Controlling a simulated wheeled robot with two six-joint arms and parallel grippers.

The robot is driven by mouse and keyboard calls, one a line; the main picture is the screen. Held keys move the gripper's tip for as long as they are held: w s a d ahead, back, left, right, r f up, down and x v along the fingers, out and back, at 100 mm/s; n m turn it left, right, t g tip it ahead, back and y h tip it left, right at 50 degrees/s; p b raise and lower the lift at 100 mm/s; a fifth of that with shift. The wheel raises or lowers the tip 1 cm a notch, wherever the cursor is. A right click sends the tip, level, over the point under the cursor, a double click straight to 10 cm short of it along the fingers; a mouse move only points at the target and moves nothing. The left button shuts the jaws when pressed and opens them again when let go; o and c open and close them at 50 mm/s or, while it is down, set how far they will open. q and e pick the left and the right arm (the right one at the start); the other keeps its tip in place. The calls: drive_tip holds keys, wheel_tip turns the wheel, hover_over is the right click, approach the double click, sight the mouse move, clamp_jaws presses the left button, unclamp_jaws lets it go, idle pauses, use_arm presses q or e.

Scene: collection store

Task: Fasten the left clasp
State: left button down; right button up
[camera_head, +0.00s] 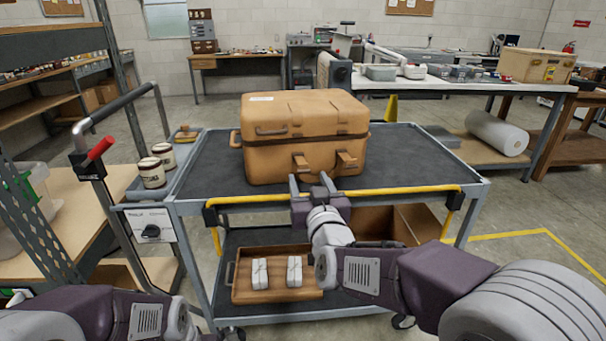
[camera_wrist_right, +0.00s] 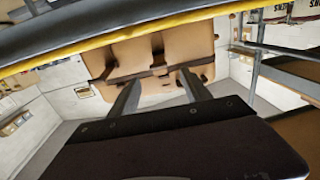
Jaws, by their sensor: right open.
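A tan case (camera_head: 270,160) with a shut lid and a dark seam stands on the cart's top. Its left clasp (camera_head: 300,163) and right clasp (camera_head: 346,160) are on the front face; I cannot tell whether either is latched. The right wrist view is upside down, and there the left clasp (camera_wrist_right: 189,82) shows at the right. My right gripper (camera_head: 310,181) is open and empty, just in front of and below the clasps, apart from the case. Its two fingers (camera_wrist_right: 161,92) also show in the right wrist view. My left arm shows at bottom left, its gripper out of view.
The grey cart (camera_head: 205,180) has a yellow bar (camera_head: 400,190) along its front edge, under my right gripper. Two jars (camera_head: 152,173) stand in the side tray at left. The lower shelf holds a wooden tray (camera_head: 242,293) with two white packets. The cart top beside the case is clear.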

sight(304, 169)
drive_tip(key=w, duration=0.5)
drive_tip(key=w+b, duration=0.1)
drive_tip(key=w, duration=0.1)
drive_tip(key=shift+w+a+f, duration=0.15)
drive_tip(key=shift+w+a, duration=0.2)
drive_tip(key=shift+w, duration=0.05)
clamp_jaws()
